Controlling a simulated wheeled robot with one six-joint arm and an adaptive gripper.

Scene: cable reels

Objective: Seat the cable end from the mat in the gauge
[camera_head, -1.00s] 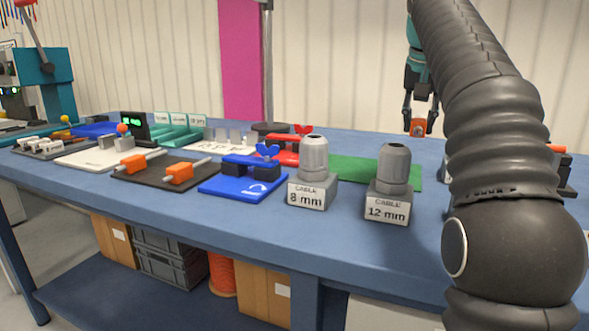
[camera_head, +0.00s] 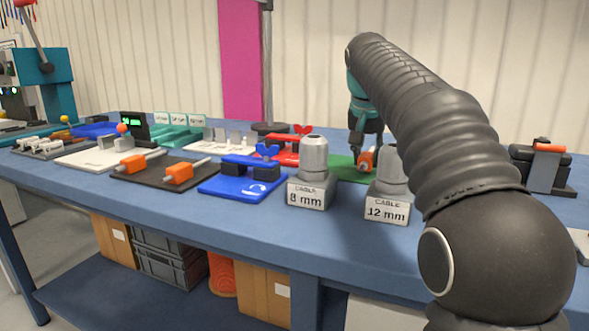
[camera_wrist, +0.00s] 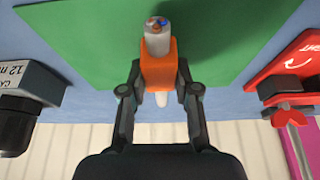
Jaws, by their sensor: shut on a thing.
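My gripper (camera_head: 362,152) is shut on a cable end (camera_wrist: 159,62), an orange block with a pale cable through it and coloured cores at its cut face. It is over the green mat (camera_wrist: 90,35); whether it touches the mat is unclear. In the head view the held orange block (camera_head: 368,160) is partly hidden by the 12 mm piece. Grey blocks labelled CABLE 8 mm (camera_head: 306,195) and CABLE 12 mm (camera_head: 387,209) carry grey domed pieces. I cannot tell which thing is the gauge.
Two orange-bodied cable ends lie on a dark mat (camera_head: 203,179). A blue fixture (camera_head: 243,187) and a red fixture (camera_head: 286,151) stand left of the grey blocks. A dark stand with an orange bar (camera_head: 545,165) is at right. My arm covers the right side of the bench.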

